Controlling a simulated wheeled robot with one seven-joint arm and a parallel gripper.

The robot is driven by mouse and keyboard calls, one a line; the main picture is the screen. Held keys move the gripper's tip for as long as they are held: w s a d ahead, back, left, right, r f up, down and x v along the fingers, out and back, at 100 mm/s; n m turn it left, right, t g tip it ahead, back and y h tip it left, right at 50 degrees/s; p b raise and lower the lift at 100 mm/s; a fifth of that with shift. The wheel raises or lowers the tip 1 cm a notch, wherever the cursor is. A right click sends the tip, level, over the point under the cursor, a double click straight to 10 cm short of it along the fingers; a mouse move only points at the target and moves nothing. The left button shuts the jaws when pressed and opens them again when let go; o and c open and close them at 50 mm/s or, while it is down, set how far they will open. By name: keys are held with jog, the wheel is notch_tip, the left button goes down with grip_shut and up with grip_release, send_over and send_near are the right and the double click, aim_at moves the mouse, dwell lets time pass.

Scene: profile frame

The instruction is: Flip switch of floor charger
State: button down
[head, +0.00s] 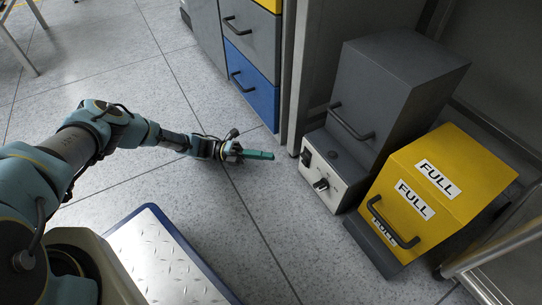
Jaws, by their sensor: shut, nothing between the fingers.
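The floor charger (322,181) is a low unit with a pale front panel, standing on the floor right of centre. Its front carries a dark rocker switch (306,157) at the upper left and a dark knob or lever (321,185) lower down. Which way the switch is set is too small to tell.
A yellow box (440,190) marked FULL, with a dark handle, stands right of the charger. A grey, blue and yellow drawer cabinet (250,82) is behind my gripper. A metal post (301,70) rises by the charger. Tiled floor (170,200) is open at left.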

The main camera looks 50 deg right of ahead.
aim_at(304, 159)
jog(key=b+x, duration=0.1)
jog(key=x, duration=0.6)
jog(key=shift+s+d, duration=0.2)
jog(key=shift+s, duration=0.15)
jog(key=shift+r, duration=0.1)
jog(key=shift+d+r, duration=0.1)
jog(key=shift+r, duration=0.05)
